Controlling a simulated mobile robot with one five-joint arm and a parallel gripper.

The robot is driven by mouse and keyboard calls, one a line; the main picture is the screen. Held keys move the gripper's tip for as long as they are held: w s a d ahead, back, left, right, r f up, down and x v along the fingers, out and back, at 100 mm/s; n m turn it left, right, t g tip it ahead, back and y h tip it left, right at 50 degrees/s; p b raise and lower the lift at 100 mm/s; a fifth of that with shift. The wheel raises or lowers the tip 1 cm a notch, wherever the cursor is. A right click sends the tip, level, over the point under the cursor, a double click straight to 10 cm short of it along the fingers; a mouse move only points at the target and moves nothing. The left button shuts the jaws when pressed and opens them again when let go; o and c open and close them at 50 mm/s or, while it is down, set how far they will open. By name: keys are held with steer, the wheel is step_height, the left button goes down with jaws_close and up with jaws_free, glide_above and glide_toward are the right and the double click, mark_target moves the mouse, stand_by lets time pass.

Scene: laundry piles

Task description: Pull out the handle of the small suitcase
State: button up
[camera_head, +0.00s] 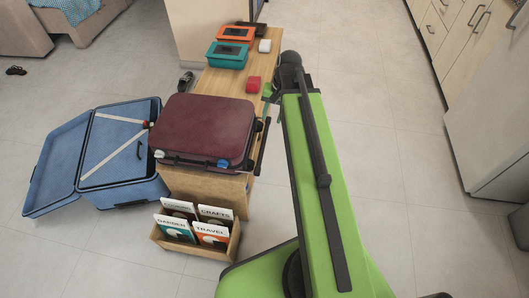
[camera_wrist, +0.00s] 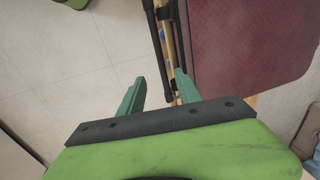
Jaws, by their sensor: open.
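The small maroon suitcase (camera_head: 204,128) lies flat on a wooden bench. A black handle bar (camera_head: 262,146) runs along its right side, slightly apart from the shell. My gripper (camera_head: 267,92) is just right of the bench, near the suitcase's far right corner, partly hidden by my arm. In the wrist view, my gripper's green fingers (camera_wrist: 160,76) are open and empty. The black bar (camera_wrist: 157,45) appears between them in the picture, closer to the right finger; I cannot tell its depth relative to the fingertips. The maroon suitcase (camera_wrist: 250,45) fills the upper right there.
A blue suitcase (camera_head: 68,165) lies open on the floor at left. A book crate (camera_head: 230,240) stands before the bench. Floor at right is clear.

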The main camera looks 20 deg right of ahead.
mark_target(263, 144)
steer(key=a+f+b, duration=0.1)
steer(key=f+b, duration=0.4)
steer(key=w+f+b, duration=0.1)
steer(key=f+b, duration=0.5)
steer(key=a+f+b, duration=0.1)
steer(key=f+b, duration=0.5)
steer(key=shift+w+a+f, duration=0.1)
steer(key=shift+w+a, duration=0.2)
steer(key=shift+w, duration=0.1)
jaws_close()
steer(key=shift+a, duration=0.1)
stand_by(0.6)
